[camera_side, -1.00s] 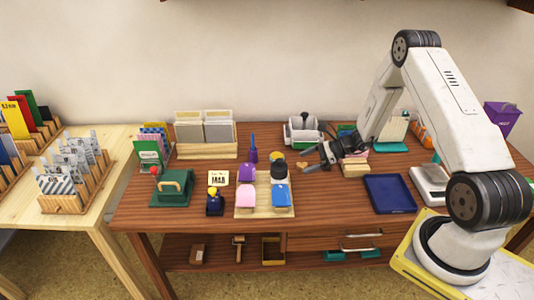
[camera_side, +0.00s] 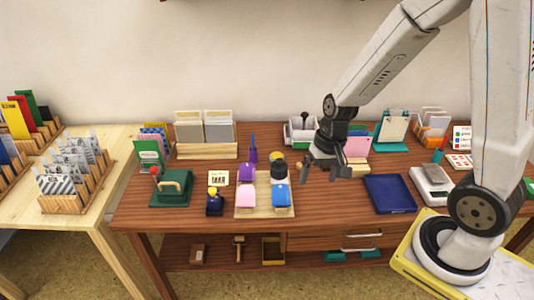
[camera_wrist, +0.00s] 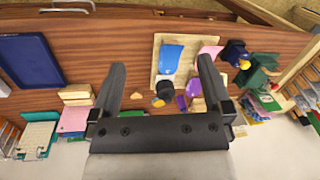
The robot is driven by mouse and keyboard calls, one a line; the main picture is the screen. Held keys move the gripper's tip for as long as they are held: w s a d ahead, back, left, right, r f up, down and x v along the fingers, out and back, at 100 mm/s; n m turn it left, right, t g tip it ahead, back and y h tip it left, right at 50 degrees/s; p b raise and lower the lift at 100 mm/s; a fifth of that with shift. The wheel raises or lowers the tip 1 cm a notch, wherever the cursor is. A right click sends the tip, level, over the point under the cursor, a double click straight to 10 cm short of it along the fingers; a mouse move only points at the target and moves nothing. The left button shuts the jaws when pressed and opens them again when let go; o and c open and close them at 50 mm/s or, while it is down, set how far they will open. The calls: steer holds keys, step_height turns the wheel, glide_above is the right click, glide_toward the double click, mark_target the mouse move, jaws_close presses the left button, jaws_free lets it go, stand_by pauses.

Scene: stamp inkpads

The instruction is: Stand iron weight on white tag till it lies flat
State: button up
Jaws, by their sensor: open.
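The iron weight (camera_side: 278,170) is a small black cylinder at the far right corner of a light wooden board (camera_side: 263,208). It also shows in the wrist view (camera_wrist: 164,88). The white tag is not clearly visible; I cannot tell whether the weight covers it. My gripper (camera_side: 325,172) is open and empty, above the table to the right of the weight. In the wrist view the weight appears between and beyond the fingers (camera_wrist: 160,70).
A green press (camera_side: 171,190) and a dark blue stamp (camera_side: 214,204) stand left of the board. A purple stamp handle (camera_side: 253,150) rises behind it. A navy tray (camera_side: 390,194) lies to the right, with bare table between it and the board. Card racks (camera_side: 206,150) line the back.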

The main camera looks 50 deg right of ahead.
steer(key=r+n, duration=0.1)
steer(key=n, duration=0.1)
steer(key=s+a+r+n+t+h, duration=0.1)
steer(key=n, duration=0.1)
steer(key=s+a+r+n+t+h, duration=0.1)
steer(key=n, duration=0.1)
steer(key=shift+s+r, duration=0.15)
steer(key=shift+s, duration=0.1)
stand_by(7.2)
